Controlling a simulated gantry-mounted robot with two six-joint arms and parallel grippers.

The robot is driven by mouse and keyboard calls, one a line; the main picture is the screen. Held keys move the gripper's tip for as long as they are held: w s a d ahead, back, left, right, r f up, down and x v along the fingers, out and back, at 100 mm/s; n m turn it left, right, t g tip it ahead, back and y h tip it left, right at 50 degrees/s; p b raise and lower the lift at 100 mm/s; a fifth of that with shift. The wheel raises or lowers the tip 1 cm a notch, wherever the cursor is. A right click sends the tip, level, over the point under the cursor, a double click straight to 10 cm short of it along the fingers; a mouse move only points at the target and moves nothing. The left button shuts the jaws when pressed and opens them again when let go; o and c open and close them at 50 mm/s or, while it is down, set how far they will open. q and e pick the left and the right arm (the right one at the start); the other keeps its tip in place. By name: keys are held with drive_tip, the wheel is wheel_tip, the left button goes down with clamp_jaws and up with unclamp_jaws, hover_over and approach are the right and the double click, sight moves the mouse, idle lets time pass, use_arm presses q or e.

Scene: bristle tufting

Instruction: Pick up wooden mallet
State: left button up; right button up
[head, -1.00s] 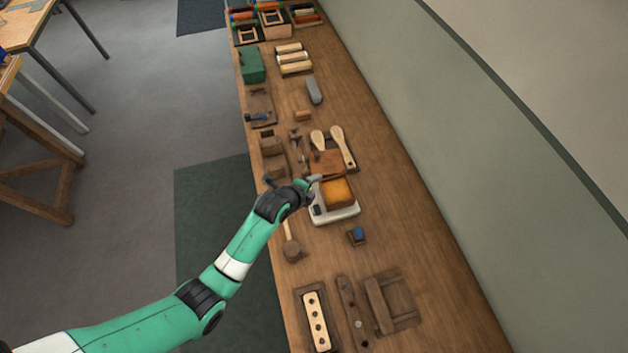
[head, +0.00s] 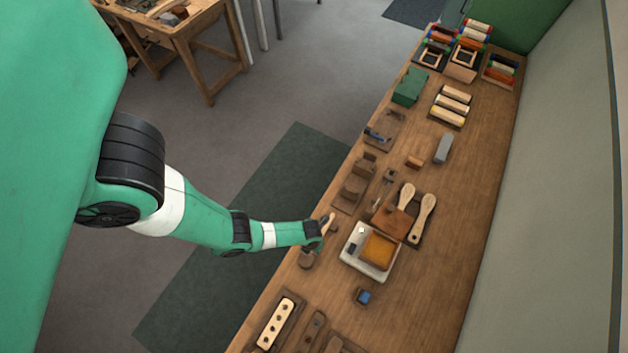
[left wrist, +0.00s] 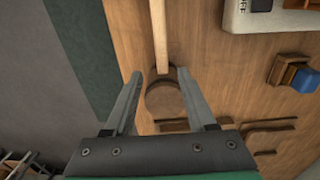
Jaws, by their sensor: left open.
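The wooden mallet (head: 306,260) lies near the left edge of the workbench, its round head toward the front and part of its pale handle (head: 329,221) showing past my left gripper (head: 318,238). My gripper covers the middle of the mallet in the head view. In the left wrist view the pale handle (left wrist: 159,35) runs down to the round dark head (left wrist: 165,99). My left gripper (left wrist: 160,74) is open there, one finger on each side of the mallet. I cannot tell how high the fingertips are above it. My right gripper is not in view.
A white scale (head: 352,257) with an amber block stands right of the gripper. A small blue-topped block (head: 363,297) is in front of it. A pale drilled block (head: 276,323) lies at the front. Wooden paddles (head: 422,219) lie behind the scale. The bench's right strip is bare.

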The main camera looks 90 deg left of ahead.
use_arm(q)
drive_tip(key=shift+w+f, duration=0.1)
drive_tip(key=shift+f, duration=0.2)
wheel_tip(320, 180, down, 5)
drive_tip(key=b, duration=0.5)
drive_tip(key=shift+w+f, duration=0.15)
clamp_jaws()
idle(0.8)
